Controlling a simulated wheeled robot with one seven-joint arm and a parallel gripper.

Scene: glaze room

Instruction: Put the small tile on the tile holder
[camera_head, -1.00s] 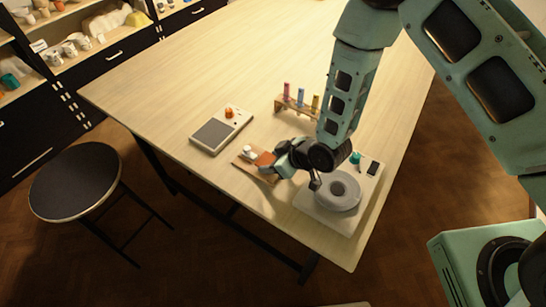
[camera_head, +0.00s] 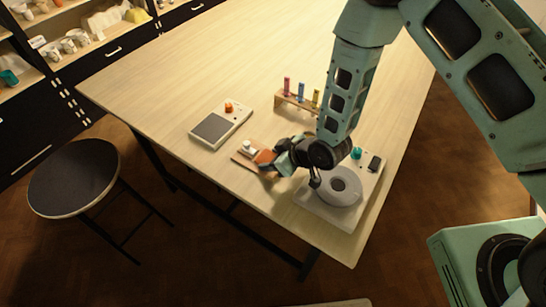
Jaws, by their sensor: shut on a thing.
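An orange-brown small tile (camera_head: 265,156) is at the tip of my gripper (camera_head: 272,163), which is shut on it. The tile looks tilted and is partly hidden by the fingers. It is over or against the right part of a small wooden board (camera_head: 242,158) with a white knob-like piece (camera_head: 249,146) on it, which looks like the tile holder. I cannot tell whether the tile touches the board.
A white device with a grey round disc (camera_head: 338,187) and a teal knob stands close right of my gripper. A rack with several coloured vials (camera_head: 297,101) is behind. A flat device with an orange knob (camera_head: 221,127) lies left. A black stool (camera_head: 73,178) stands beside the table.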

